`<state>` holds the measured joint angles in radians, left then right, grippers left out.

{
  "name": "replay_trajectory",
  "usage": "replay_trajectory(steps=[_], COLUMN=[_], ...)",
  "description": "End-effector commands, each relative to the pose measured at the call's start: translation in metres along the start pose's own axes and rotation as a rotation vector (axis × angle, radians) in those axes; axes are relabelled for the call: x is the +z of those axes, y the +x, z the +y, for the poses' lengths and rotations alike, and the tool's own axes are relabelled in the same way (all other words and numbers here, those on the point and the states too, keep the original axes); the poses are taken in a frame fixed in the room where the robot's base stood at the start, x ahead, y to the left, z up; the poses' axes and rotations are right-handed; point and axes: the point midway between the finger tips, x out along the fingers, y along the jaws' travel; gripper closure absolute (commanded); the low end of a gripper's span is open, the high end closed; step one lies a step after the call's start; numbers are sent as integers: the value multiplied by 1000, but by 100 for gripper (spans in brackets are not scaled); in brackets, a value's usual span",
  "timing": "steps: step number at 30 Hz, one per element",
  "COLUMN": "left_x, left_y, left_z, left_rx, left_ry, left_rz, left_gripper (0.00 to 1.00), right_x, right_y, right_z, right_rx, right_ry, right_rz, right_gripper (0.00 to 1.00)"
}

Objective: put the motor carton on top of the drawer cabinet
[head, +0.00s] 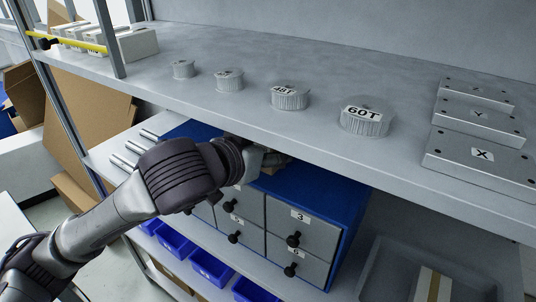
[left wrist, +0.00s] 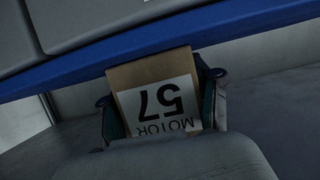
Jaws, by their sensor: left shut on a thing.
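The motor carton (left wrist: 158,100) is a brown box with a white label reading "MOTOR 57", upside down in the left wrist view. My left gripper (head: 264,158) is shut on it, with a finger on each side. In the head view only a small brown bit of the carton (head: 271,170) shows beside the gripper, at the top of the drawer cabinet (head: 335,205). The cabinet is blue with grey numbered drawers; its blue edge also crosses the left wrist view (left wrist: 60,98). Whether the carton touches the cabinet top cannot be told. My right gripper is not in view.
A grey shelf (head: 225,105) overhangs the cabinet closely, bearing several gears and metal plates marked X and Y. Metal rods (head: 125,163) lie left of the cabinet. Blue bins (head: 210,268) stand below. A grey tray (head: 395,270) is at the lower right.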

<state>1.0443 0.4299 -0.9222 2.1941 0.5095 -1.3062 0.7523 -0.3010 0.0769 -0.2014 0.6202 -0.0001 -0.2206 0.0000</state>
Motion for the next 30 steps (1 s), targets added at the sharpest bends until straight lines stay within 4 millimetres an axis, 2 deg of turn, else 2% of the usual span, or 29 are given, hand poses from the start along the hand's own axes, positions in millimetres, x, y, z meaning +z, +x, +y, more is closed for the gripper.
replay_trajectory(steps=[9,10,15,26,30], left_x=[-1,2,1,-2,-1], left_y=[-1,0,0,-1,-17], left_z=[0,0,-1,-1,-1], left_rx=[0,-1,-1,-1,-1], left_ry=[-1,-1,-1,0,-1], left_rz=[6,-1,-1,1,1], left_gripper=[100,36,8,8,8], right_x=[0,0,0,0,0], right_y=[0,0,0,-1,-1], right_z=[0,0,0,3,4], right_rx=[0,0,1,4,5], right_ry=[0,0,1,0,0], right_rz=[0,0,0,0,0], right_gripper=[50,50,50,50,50])
